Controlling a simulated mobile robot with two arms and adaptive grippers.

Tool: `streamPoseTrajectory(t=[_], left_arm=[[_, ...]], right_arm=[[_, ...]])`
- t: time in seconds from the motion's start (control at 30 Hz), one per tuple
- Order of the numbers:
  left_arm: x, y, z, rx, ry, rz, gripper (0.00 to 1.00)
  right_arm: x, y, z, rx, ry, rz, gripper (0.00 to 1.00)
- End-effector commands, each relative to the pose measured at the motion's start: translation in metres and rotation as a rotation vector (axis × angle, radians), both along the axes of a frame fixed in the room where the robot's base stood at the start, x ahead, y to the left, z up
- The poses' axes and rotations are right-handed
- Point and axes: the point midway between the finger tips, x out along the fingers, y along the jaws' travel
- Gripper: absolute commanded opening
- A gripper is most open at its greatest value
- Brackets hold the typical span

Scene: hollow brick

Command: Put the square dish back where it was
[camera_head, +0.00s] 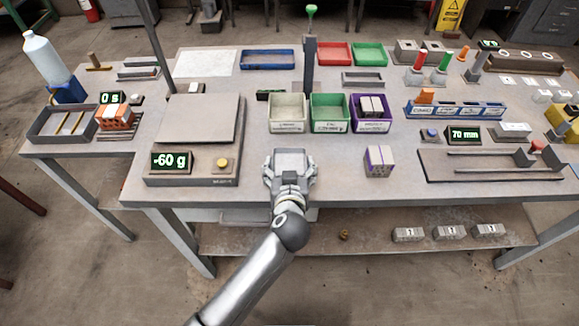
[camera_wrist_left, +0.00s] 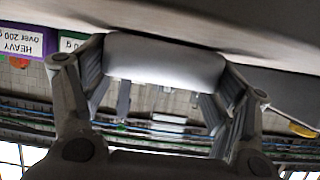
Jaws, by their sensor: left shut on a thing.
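The square dish (camera_head: 290,157) is a small grey dish held at the front edge of the table, right of the scale. My left gripper (camera_head: 290,172) is shut on it, and the fingers hide its sides. In the left wrist view the dish (camera_wrist_left: 165,62) shows as a smooth light grey piece between the two dark fingers (camera_wrist_left: 160,95). The scale (camera_head: 198,120) has a bare flat plate, and its display (camera_head: 171,162) reads -60 g. I cannot tell whether the dish touches the table. My right gripper is not in view.
Beige (camera_head: 289,127), green (camera_head: 330,127) and purple (camera_head: 371,127) labelled bins stand behind the dish; the purple one holds blocks. A grey brick with purple stripes (camera_head: 379,161) sits to the right. A dark post (camera_head: 309,65) rises behind the bins. A yellow button (camera_head: 222,164) is on the scale's front.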

Motion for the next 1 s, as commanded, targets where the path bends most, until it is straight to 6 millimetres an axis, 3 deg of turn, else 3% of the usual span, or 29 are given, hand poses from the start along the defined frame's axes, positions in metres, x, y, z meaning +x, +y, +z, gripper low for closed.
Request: streamPoseTrajectory(t=[0.17, 0.2, 0.33, 0.77, 1.0], left_arm=[[0.000, 0.000, -0.002, 0.002, 0.000, 0.000, 0.56], [0.000, 0.000, -0.002, 0.002, -0.001, 0.000, 0.84], [0.000, 0.000, -0.002, 0.001, 0.000, 0.001, 1.00], [0.000, 0.000, 0.000, -0.001, -0.001, 0.000, 1.00], [-0.034, 0.000, 0.015, -0.002, 0.001, -0.001, 1.00]], right_arm=[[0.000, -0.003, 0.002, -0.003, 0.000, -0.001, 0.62], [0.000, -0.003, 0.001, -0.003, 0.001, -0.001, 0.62], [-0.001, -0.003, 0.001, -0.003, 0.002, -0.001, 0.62], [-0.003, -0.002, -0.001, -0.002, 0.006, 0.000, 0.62], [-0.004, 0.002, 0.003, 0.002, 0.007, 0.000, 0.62]])
